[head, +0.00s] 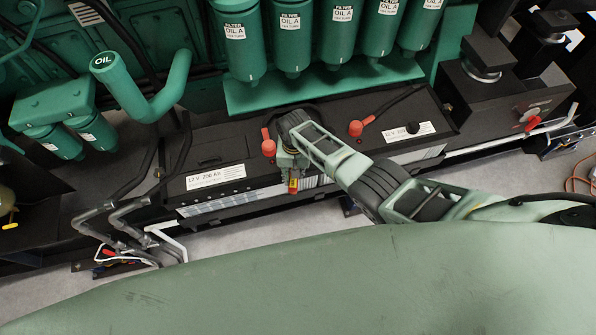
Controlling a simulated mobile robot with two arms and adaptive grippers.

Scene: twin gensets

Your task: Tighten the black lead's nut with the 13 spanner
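My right gripper (291,172) reaches in from the right and points down at the front edge between two black batteries. A small red and yellow piece shows at its tip; I cannot tell whether it is held or part of the gripper. The fingers are too small and hidden to judge. Black leads run to the left battery (152,192) and over the right battery (440,112). I cannot make out the black lead's nut or the 13 spanner. My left gripper is not in view.
Red terminal caps (268,144) and (356,128) stand on the batteries near the gripper. Green oil filters (291,40) hang close behind. A green pipe (150,95) marked OIL is at the left. Grey floor (250,222) lies in front.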

